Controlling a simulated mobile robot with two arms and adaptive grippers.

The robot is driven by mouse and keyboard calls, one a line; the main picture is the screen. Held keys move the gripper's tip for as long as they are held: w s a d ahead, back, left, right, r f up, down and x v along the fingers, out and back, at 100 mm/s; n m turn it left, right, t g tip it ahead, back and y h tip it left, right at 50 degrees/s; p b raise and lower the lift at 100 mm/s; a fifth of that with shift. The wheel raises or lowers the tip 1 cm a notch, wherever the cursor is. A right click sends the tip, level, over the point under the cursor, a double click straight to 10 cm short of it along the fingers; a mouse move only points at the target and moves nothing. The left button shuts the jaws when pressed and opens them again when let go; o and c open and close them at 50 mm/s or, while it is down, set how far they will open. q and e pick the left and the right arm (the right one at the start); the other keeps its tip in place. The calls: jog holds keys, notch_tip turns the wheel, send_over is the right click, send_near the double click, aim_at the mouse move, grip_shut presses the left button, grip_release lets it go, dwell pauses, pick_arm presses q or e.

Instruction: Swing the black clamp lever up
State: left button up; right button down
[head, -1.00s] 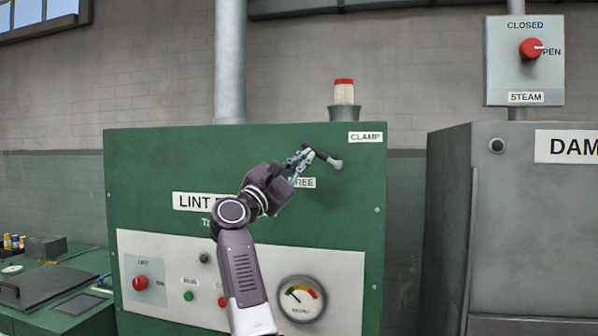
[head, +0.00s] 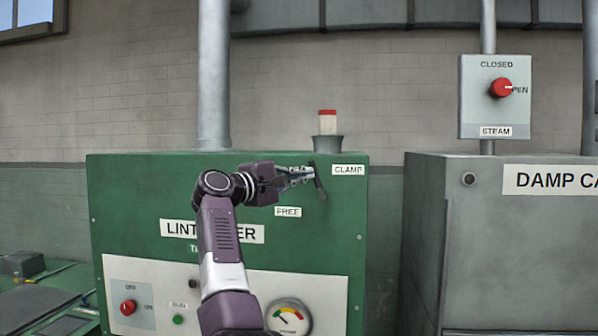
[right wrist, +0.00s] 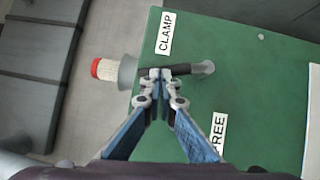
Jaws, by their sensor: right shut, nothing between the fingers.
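The black clamp lever (head: 320,184) is on the front of the green machine. It stands nearly upright, its top leaning slightly left, between the FREE label (head: 288,212) and the CLAMP label (head: 349,170). My right gripper (head: 311,172) is at the lever's upper part, on its left side. In the right wrist view, the shut fingertips (right wrist: 161,73) are right against the lever (right wrist: 190,69) and hide part of it; whether they touch it I cannot tell. Nothing shows gripped between them. My left gripper is not in view.
The green machine (head: 120,200) has a red-topped beacon (head: 327,135) above the lever and a gauge (head: 288,317) below. A grey cabinet (head: 430,220) stands to the right, with a steam switch box (head: 495,97) above it. The panel right of the lever is clear.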

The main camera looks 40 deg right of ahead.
jog(key=shift+s+d+r, duration=0.15)
jog(key=shift+s+d, duration=0.1)
jog(key=shift+s+d+r+p, duration=0.15)
jog(key=shift+s+d+p, duration=0.1)
jog(key=shift+p, duration=0.2)
dwell(0.3)
dwell(0.5)
